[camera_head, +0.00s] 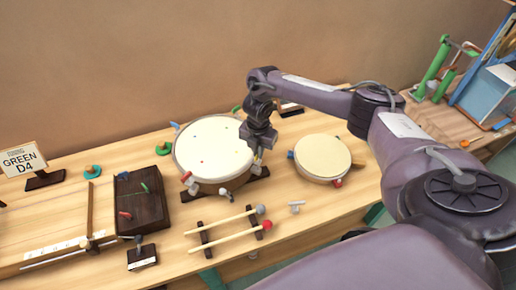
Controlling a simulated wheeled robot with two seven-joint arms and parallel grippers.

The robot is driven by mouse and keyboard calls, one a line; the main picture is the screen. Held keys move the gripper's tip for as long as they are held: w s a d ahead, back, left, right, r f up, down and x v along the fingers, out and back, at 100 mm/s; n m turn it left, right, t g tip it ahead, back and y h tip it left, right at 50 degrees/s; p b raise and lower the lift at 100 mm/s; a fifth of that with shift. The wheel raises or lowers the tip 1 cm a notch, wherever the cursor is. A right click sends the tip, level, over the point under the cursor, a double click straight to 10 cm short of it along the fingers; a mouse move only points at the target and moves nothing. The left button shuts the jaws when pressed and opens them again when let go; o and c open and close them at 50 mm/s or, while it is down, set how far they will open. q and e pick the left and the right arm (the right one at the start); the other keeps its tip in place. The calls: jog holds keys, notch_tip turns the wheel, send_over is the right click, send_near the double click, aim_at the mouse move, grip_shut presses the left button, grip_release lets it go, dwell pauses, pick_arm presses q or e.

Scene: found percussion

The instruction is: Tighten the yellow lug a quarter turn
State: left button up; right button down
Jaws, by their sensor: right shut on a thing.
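A large drum (212,148) with a white head and small coloured dots stands in the middle of the bench. Lugs sit around its rim: a blue one (174,125) at the left, a red-tipped one (187,178) at the front left and a grey one (225,192) at the front. My right gripper (258,160) points down at the drum's right rim and is shut on the yellow lug, which the fingers mostly hide. My left gripper is out of view.
A smaller drum (322,157) with a cream head stands right of my gripper. Two mallets (222,228) lie on a dark rack in front, near a small grey key (296,206). A dark box (142,200) and a "GREEN D4" sign (22,160) stand left.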

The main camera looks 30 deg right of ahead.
jog(key=shift+w+r+m, duration=0.1)
jog(key=shift+r+m, duration=0.05)
jog(key=shift+m, duration=0.45)
jog(key=c, duration=1.6)
grip_release()
notch_tip(320, 180, up, 2)
jog(key=shift+r, duration=0.15)
notch_tip(320, 180, up, 5)
jog(key=shift+r+p, duration=0.2)
jog(key=shift+p, duration=0.35)
